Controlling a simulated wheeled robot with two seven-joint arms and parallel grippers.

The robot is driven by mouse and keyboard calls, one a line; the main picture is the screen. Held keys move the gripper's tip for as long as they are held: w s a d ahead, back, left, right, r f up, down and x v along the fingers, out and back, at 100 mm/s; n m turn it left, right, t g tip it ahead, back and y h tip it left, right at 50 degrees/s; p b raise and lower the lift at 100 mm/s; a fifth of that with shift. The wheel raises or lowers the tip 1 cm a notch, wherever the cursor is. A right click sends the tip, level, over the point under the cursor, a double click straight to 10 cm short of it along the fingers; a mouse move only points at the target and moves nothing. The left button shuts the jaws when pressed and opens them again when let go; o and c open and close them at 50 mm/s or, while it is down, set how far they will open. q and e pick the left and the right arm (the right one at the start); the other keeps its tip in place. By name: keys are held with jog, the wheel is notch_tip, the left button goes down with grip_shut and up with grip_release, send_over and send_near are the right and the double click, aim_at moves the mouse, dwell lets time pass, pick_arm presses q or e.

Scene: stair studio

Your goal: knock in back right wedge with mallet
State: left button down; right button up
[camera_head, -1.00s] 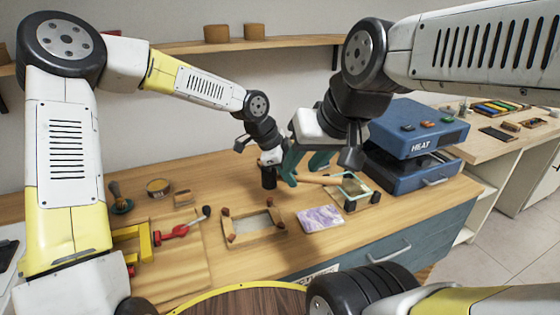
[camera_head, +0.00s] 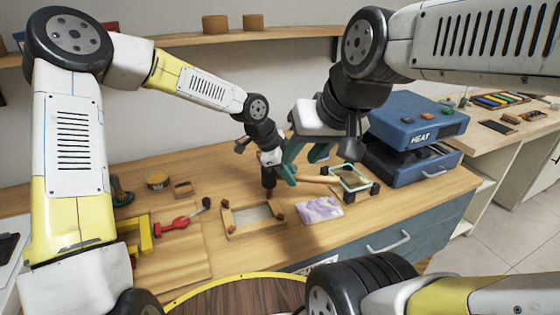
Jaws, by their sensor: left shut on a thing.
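The mallet has a dark head (camera_head: 268,179) and a pale wooden handle (camera_head: 318,179) pointing right. The head hangs over the back right corner of the small wooden frame (camera_head: 240,233) and hides the back right wedge there. I cannot tell whether head and wedge touch. Reddish wedges show at the frame's back left (camera_head: 226,204), front right (camera_head: 279,211) and front left (camera_head: 231,230) corners.
A purple-and-white patterned piece (camera_head: 320,209) lies right of the frame. A small screen-like frame with black blocks (camera_head: 350,180) and the blue heat press (camera_head: 412,130) stand farther right. A red-handled tool (camera_head: 180,222) and yellow clamp (camera_head: 145,235) lie left.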

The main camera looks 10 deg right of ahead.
pick_arm(q)
notch_tip(320, 180, down, 4)
jog(key=shift+r, duration=0.3)
jog(key=shift+r, duration=3.05)
